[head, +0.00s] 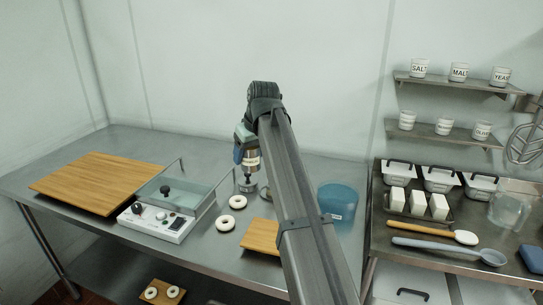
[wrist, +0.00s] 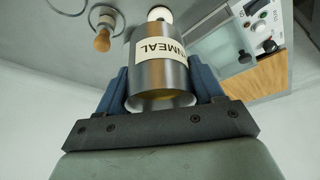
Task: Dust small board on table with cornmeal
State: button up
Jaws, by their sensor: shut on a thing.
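My gripper (wrist: 162,88) is shut on a metal cornmeal shaker (wrist: 160,62), with one blue finger on each side. The shaker has a cream label ending in "NMEAL", and some yellow shows inside its near end. In the head view the shaker (head: 251,163) is above the back middle of the steel table. The small wooden board (head: 261,235) lies nearer the front edge, partly hidden behind my arm. The shaker is behind it and not over it.
Two bagels (head: 238,202) lie left of the small board. A glass-lidded appliance (head: 172,200) and a large wooden board (head: 95,182) are farther left. A blue tub (head: 338,201) stands right of my arm. A wooden-handled tool (wrist: 102,40) shows in the wrist view.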

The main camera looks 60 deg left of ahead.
aim_at(245, 162)
jog(key=s+d, duration=0.1)
jog(key=d, duration=0.1)
jog(key=s+d, duration=0.1)
jog(key=d, duration=0.1)
jog(key=s+d+r, duration=0.1)
jog(key=d, duration=0.1)
jog(key=shift+s+d, duration=0.15)
jog(key=shift+s, duration=0.2)
jog(key=d+f+m, duration=0.2)
jog(key=d+f, duration=0.2)
jog(key=f, duration=0.8)
jog(key=shift+d+t, duration=0.25)
jog(key=shift+t, duration=0.15)
jog(key=w+d, duration=0.9)
jog(key=shift+w, duration=0.3)
dwell(0.4)
